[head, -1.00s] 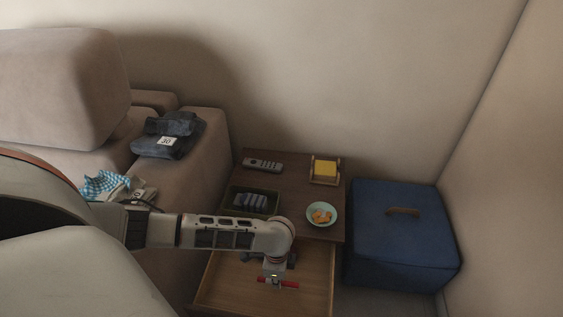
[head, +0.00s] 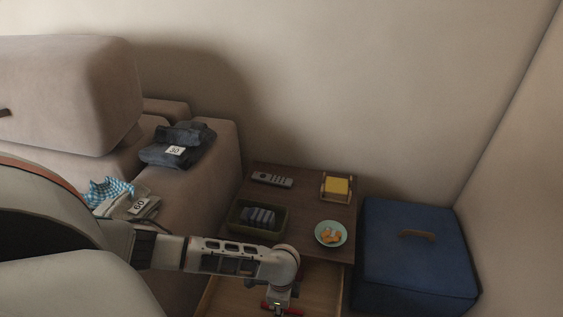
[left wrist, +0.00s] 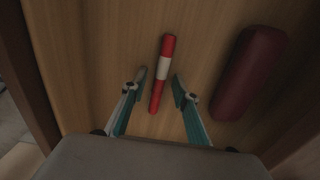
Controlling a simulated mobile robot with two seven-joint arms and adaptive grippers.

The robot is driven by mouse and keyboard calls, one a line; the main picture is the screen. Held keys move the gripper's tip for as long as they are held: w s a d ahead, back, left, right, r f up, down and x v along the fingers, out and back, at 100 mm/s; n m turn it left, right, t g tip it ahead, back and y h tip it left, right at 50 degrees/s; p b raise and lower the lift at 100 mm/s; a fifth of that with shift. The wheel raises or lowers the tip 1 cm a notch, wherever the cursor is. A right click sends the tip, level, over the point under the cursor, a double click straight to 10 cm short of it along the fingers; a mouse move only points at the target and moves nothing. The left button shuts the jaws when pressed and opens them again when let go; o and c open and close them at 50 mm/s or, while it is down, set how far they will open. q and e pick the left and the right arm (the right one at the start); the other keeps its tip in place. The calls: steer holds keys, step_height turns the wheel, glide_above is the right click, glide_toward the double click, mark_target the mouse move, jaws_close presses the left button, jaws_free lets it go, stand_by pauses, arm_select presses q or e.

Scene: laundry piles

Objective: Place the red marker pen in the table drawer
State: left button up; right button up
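The red marker pen (left wrist: 163,71), with a white band, appears to lie on the wooden floor of the open table drawer (head: 235,300). My left gripper (left wrist: 159,78) is over it in the left wrist view, with one finger on each side and gaps between the fingers and the pen. In the head view the left gripper (head: 282,304) is low over the drawer, with red showing at its tips near the bottom edge. My right gripper is not in view.
A dark red case (left wrist: 250,72) lies beside the pen. The side table (head: 300,200) above bears a remote (head: 272,180), a yellow note holder (head: 337,187), a plate of food (head: 331,233) and a dark tray (head: 234,222). A blue ottoman (head: 415,270) stands right, a sofa (head: 205,200) left.

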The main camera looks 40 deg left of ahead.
arm_select(q)
steer(key=r, duration=0.1)
steer(key=r+p, duration=0.1)
steer(key=r, duration=0.1)
steer(key=shift+w, duration=0.3)
step_height(320, 180, up, 9)
steer(key=p, duration=0.4)
steer(key=shift+s+r+p, duration=0.2)
steer(key=shift+s+p, duration=0.15)
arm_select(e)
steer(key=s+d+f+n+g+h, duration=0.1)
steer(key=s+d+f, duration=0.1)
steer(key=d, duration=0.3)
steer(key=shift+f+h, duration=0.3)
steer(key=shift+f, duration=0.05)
